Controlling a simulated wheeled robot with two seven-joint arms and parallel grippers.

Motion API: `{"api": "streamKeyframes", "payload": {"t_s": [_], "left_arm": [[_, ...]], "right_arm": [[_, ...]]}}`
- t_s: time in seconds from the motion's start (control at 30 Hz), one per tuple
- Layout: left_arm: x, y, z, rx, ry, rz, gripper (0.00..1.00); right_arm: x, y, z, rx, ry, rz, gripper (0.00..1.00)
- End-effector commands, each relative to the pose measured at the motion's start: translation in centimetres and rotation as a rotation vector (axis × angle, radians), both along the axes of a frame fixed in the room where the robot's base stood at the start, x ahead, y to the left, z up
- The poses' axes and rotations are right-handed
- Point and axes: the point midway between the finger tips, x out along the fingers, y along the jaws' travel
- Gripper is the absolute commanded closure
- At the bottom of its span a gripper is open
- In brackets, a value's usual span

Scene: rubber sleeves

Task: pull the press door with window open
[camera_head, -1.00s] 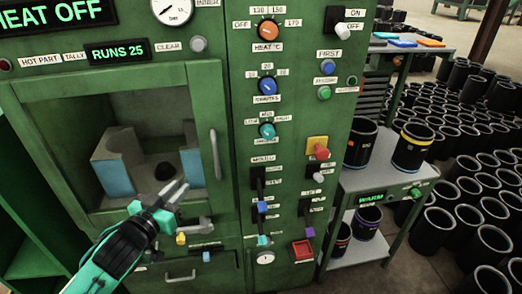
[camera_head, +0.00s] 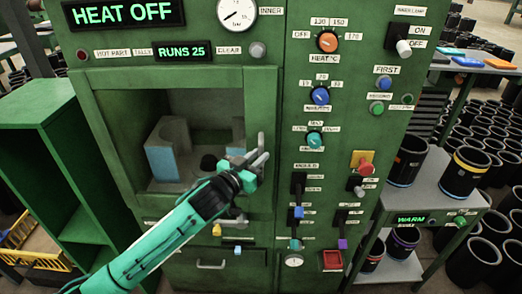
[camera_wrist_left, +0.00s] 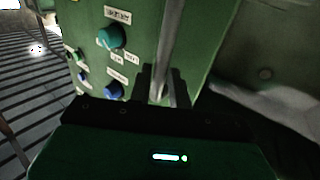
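The press door (camera_head: 92,130) with the window is on the front of the green press and looks shut. Through its window I see a grey block with a blue face (camera_head: 162,160) and a dark round piece. My left gripper (camera_head: 262,150) is at the right side of the door, over the place of the handle, and hides most of it. In the left wrist view the handle (camera_wrist_left: 168,45) is an upright grey bar running down between the dark fingertips (camera_wrist_left: 163,88). I cannot tell whether they squeeze it. My right gripper is not in view.
A control panel with knobs (camera_head: 320,96) and switches lies right of the door. A red button (camera_head: 366,168) is on it. Farther right a grey stand (camera_head: 440,200) holds dark sleeves. An empty green shelf (camera_head: 40,150) stands left of the press.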

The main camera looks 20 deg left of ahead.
Motion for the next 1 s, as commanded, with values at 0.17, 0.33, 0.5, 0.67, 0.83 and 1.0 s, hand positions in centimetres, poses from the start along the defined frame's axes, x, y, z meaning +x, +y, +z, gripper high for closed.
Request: {"api": "streamKeyframes", "payload": {"t_s": [0.17, 0.33, 0.5, 0.67, 0.83, 1.0], "left_arm": [[1.5, -0.5, 0.1, 0.0, 0.0, 0.0, 0.8], [1.8, -0.6, -0.1, 0.0, 0.001, 0.0, 0.8], [1.8, -0.6, -0.1, 0.001, 0.0, 0.0, 0.8], [1.8, -0.6, -0.1, 0.001, 0.0, 0.0, 1.0], [1.8, -0.6, 0.0, 0.001, 0.0, -0.001, 1.0], [1.2, -0.7, 0.0, 0.002, 0.0, -0.02, 1.0]], "right_arm": [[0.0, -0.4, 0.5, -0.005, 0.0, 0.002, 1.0], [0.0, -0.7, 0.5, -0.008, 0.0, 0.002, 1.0], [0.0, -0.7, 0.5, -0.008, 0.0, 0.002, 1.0], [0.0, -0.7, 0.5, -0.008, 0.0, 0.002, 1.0], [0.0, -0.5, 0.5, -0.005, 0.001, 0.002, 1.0], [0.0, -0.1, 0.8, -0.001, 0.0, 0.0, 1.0]]}}
